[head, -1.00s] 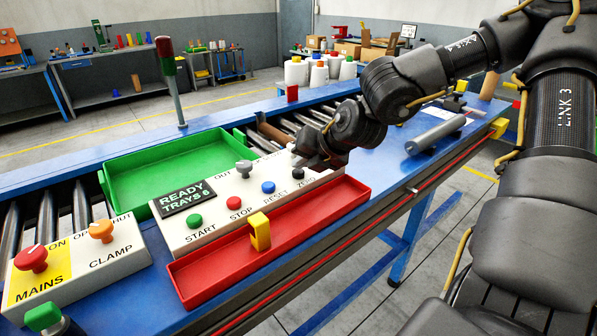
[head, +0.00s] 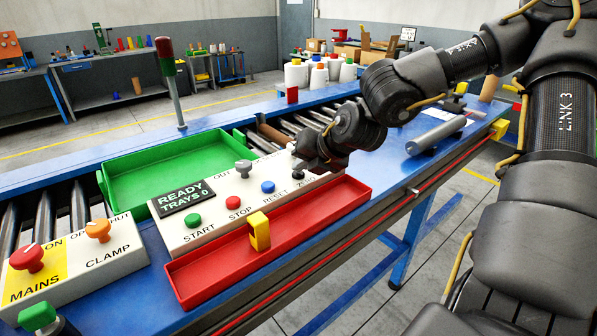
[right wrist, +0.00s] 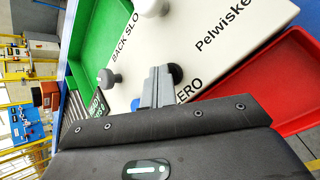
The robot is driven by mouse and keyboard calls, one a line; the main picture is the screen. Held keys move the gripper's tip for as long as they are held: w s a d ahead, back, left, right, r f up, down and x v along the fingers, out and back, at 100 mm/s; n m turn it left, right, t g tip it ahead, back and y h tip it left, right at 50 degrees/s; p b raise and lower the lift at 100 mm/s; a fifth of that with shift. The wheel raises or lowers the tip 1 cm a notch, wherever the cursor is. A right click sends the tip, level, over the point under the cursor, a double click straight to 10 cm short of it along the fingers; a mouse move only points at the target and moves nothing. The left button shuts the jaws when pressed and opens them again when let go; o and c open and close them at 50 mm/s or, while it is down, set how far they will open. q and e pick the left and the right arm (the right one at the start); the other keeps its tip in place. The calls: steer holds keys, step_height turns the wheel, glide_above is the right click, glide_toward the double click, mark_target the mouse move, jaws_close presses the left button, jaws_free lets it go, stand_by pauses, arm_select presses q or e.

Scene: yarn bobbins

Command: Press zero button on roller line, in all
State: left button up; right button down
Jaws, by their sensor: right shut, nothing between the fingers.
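The roller line's white control panel (head: 225,222) shows in the head view, with START, STOP, RESET and ZERO labels. Its display (head: 182,198) reads READY, TRAYS 0. My left gripper is not in view.
A red tray (head: 335,204) with a yellow block (head: 259,231) lies in front of the panel. A green tray (head: 165,170) is behind it. A grey knob (head: 243,168) stands up on the panel. A MAINS and CLAMP box (head: 75,262) is at left.

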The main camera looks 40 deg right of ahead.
mark_target(302, 175)
steer(key=shift+r+p, duration=0.45)
steer(key=shift+r, duration=0.5)
steer(key=shift+r+p, duration=1.4)
steer(key=shift+r, duration=1.15)
steer(key=shift+f, duration=0.1)
